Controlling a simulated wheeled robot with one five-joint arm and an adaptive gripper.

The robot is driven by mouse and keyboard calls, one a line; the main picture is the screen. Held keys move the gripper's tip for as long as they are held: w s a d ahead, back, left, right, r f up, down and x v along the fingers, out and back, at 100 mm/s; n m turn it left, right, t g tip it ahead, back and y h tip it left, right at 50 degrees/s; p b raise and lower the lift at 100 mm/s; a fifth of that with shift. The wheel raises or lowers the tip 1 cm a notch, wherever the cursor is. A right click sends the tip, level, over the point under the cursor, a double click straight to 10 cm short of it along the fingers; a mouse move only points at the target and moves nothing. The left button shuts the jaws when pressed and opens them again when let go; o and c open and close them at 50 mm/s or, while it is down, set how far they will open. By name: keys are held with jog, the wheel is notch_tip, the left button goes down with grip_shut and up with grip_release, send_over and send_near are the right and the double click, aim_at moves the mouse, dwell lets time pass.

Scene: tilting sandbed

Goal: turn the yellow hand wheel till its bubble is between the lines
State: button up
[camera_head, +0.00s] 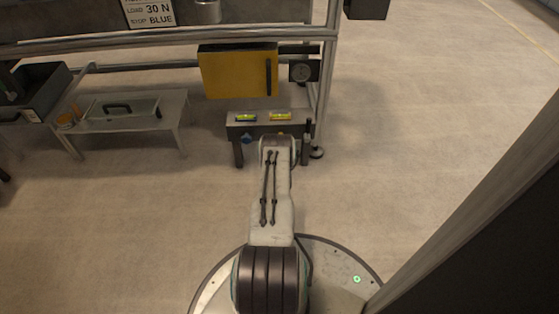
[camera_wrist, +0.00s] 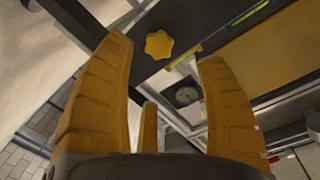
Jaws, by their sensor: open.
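The yellow hand wheel (camera_wrist: 158,45) is a small lobed knob on the dark front of a low stand. In the wrist view it sits ahead of my gripper (camera_wrist: 164,52), between the two open orange fingers and apart from them. In the head view my arm hides most of it. Two level vials lie on the stand's top (camera_head: 262,126): a green one (camera_head: 246,117) on the left and a yellow one (camera_head: 281,116) on the right. Vial edges show in the wrist view, but I cannot tell where either bubble lies.
A blue knob (camera_head: 247,138) is on the stand's front, left of my arm. A yellow cabinet door (camera_head: 237,72) and a round gauge (camera_head: 301,72) are behind the stand. A dark post (camera_head: 307,145) stands at its right. A low table (camera_head: 160,104) is at the left.

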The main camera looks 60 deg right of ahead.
jog(key=shift+v, duration=0.95)
jog(key=shift+d, duration=0.1)
jog(key=shift+w+d+f+n, duration=0.1)
jog(key=shift+w+d+n, duration=0.95)
jog(key=shift+d, duration=0.65)
jog(key=shift+w+d+f+n, duration=0.15)
jog(key=shift+w+d+n, duration=0.6)
jog(key=shift+d+n, duration=0.8)
jog(key=shift+w+d+f+n, duration=0.1)
jog(key=shift+w+d+n, duration=0.85)
jog(key=shift+d, duration=0.95)
jog(key=shift+c, duration=0.3)
jog(key=c, duration=1.1)
